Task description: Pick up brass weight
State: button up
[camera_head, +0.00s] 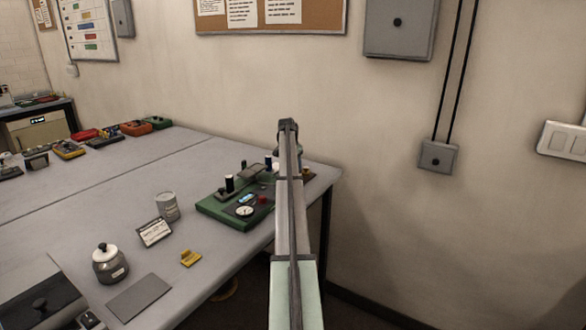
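A small yellow-gold piece (191,258) lies on the grey table near its front edge. Its colour could fit the brass weight, but it is too small to be sure. It has a flat part and a raised part. No other thing in view is clearly a brass weight. My arm reaches up the middle of the view, to the right of the yellow piece and well apart from it. My gripper does not show; the arm's far end hides what is behind it.
A green device (235,210) with dials and knobs stands by my arm, partly hidden. A grey can (168,207), a labelled card (155,232), a lidded jar (110,264) and a flat grey plate (139,298) surround the yellow piece. The table's left middle is clear.

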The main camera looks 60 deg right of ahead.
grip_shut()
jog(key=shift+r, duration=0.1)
